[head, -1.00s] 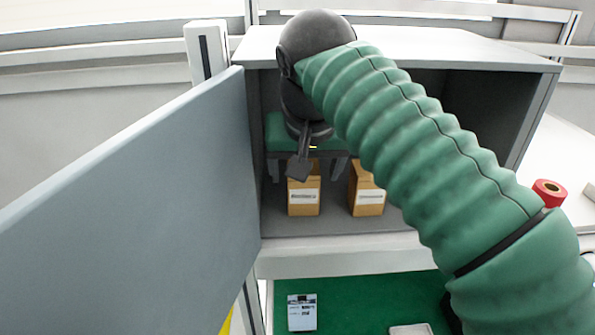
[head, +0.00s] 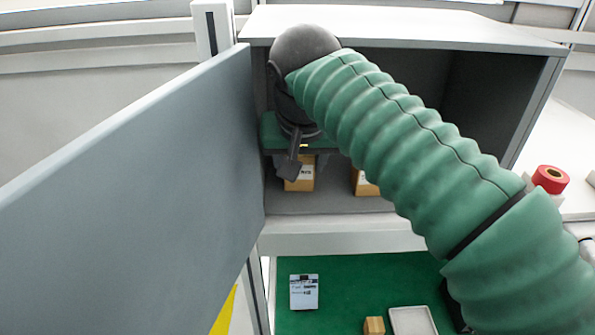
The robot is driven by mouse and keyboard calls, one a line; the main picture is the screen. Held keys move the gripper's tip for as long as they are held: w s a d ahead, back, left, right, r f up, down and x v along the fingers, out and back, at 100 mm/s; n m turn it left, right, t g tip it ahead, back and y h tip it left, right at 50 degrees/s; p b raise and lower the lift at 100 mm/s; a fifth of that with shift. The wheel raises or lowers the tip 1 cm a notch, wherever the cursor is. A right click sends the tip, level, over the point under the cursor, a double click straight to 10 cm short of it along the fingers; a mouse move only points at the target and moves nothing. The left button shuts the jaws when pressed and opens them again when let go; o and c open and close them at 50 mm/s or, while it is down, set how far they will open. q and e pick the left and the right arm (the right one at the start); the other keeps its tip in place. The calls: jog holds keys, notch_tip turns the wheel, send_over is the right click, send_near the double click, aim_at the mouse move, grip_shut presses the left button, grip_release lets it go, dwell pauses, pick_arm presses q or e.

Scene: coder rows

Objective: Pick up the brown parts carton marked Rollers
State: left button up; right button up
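Two brown cartons with white labels stand inside the open grey cabinet. My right gripper (head: 303,165) reaches in from the right, and its dark fingers sit close against both sides of the left carton (head: 300,184). It looks shut on that carton. The wrist and a dark bracket cover the carton's top and part of its label, so I cannot read the word Rollers. The right carton (head: 366,187) is partly behind my green-sleeved arm, and its label is mostly hidden. My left gripper is not in view.
The cabinet door (head: 130,190) stands open at the left, and the cabinet roof (head: 400,28) is close above my arm. Below, a green surface (head: 350,275) holds a white labelled box (head: 304,292), a small brown block (head: 374,326) and a pale tray (head: 412,321).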

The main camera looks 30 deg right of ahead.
jog(key=shift+d, duration=0.1)
jog(key=c, duration=0.4)
jog(key=shift+o, duration=0.2)
jog(key=shift+r, duration=0.15)
jog(key=shift+r, duration=0.65)
jog(key=shift+f, duration=0.2)
